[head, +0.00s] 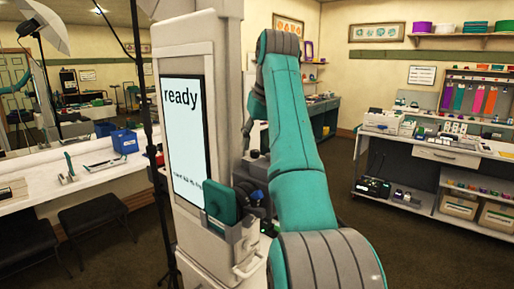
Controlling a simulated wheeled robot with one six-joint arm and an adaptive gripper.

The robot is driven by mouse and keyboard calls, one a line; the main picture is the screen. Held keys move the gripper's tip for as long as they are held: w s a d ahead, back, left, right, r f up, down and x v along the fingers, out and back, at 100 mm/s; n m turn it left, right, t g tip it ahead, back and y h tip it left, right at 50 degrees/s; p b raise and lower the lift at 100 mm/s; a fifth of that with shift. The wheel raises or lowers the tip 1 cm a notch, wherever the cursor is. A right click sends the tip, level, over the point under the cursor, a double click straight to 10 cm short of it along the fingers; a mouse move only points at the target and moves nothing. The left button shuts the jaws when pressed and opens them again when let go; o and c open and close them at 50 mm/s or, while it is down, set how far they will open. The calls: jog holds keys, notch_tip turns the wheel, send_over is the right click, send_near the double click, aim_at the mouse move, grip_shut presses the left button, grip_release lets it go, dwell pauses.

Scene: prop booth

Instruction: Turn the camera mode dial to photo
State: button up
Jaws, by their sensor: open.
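I cannot make out a camera or a mode dial anywhere in the head view. Any camera among the small items on the benches is too small to tell. My teal arm rises through the middle of the view and bends over at the top. My gripper cannot be made out; its end of the arm seems hidden behind my own links.
At right a white workbench (448,157) holds small boxes and devices, with a black device (373,188) on its lower shelf. At left a white counter (75,187) carries a blue bin (125,141), with dark stools (93,222) before it. Carpet at right is clear.

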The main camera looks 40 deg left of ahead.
aim_at(255, 154)
jog(key=shift+x, duration=1.4)
grip_shut()
jog(key=shift+m, duration=0.3)
jog(key=shift+s+a+m+t+h, duration=0.1)
jog(key=shift+m+t+h, duration=0.3)
jog(key=shift+m, duration=0.9)
jog(key=shift+s+m+t+h, duration=0.15)
jog(key=shift+m+t, duration=0.35)
jog(key=shift+m, duration=0.8)
jog(key=shift+w, duration=0.1)
